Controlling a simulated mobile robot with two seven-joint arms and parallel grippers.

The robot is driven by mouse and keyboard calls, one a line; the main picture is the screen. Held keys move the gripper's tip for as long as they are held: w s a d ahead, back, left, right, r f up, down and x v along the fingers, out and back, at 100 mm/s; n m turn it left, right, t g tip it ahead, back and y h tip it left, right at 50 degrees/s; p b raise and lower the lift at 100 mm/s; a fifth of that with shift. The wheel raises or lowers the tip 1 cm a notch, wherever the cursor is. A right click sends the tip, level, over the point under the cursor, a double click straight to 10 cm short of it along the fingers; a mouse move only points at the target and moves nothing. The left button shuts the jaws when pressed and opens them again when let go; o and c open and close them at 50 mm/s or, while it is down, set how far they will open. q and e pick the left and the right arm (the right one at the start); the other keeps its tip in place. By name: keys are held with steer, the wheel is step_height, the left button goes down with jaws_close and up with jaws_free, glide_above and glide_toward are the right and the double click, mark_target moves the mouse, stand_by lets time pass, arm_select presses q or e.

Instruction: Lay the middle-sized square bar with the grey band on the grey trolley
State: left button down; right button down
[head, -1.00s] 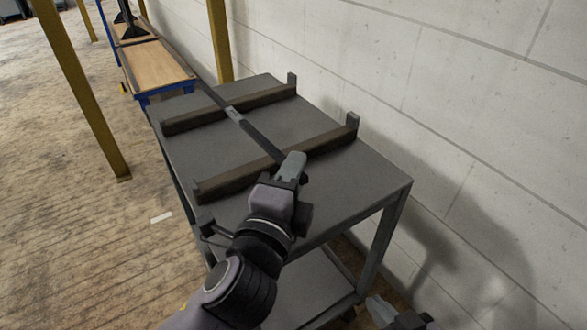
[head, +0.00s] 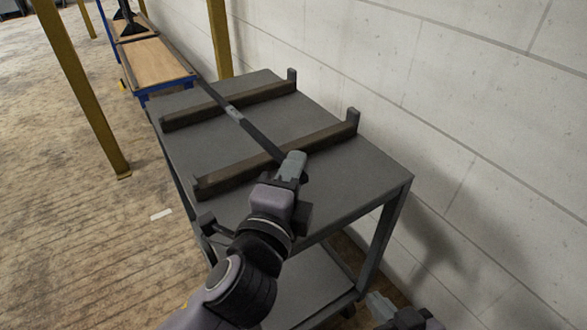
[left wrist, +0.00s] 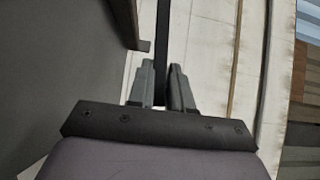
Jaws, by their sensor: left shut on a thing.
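The long dark square bar (head: 262,141) with a light grey band (head: 233,112) runs from my left gripper across the grey trolley (head: 350,185) and past its far end. It passes over the trolley's two dark cross-rails; I cannot tell whether it touches them. My left gripper (head: 292,166) is shut on the bar's near end above the trolley top. In the left wrist view the bar (left wrist: 162,35) runs straight away between the fingers (left wrist: 162,88). My right gripper (head: 385,310) shows only partly at the bottom edge, beside the trolley's near leg; its fingers are unclear.
The near rail (head: 235,178) and far rail (head: 185,117) each have an upright stop at the wall end. A pale block wall (head: 450,110) stands close on the right. A blue-framed wooden-topped table (head: 158,63) and yellow posts (head: 85,100) stand beyond. Floor on the left is open.

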arm_select(q)
steer(key=shift+f, duration=0.15)
stand_by(0.4)
steer(key=c, duration=1)
jaws_free()
steer(key=o, duration=0.3)
steer(key=shift+f, duration=0.25)
steer(key=shift+r, duration=0.15)
